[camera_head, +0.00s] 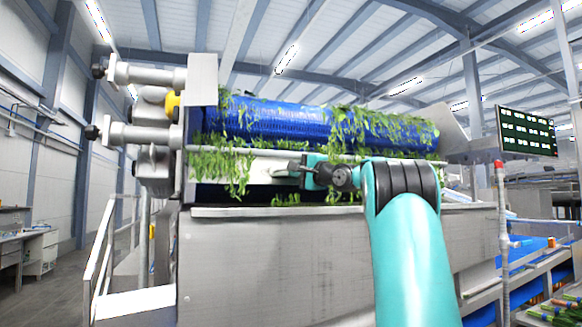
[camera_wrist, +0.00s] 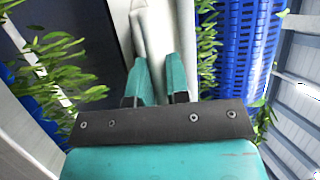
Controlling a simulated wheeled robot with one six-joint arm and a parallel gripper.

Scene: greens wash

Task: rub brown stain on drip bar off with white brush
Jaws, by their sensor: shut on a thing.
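My gripper (camera_head: 296,171) is at the front of the machine, in front of the pale drip bar (camera_head: 258,166) below the blue roller. In the wrist view its two teal fingers (camera_wrist: 160,66) are shut on the white brush (camera_wrist: 140,28), whose pale, narrow shape reaches away from the fingertips. The brush lies over the pale strip of the drip bar (camera_wrist: 117,16) in that view; I cannot tell whether it touches the bar. I cannot make out the brown stain in either view; the gripper, brush and leaves cover parts of the bar.
The blue roller (camera_head: 275,122) carries green leaves, and more leaves (camera_head: 228,166) hang over the bar. Grey pipe fittings (camera_head: 145,133) stick out at the left. A screen (camera_head: 526,132) and a red-topped post (camera_head: 499,172) stand at the right.

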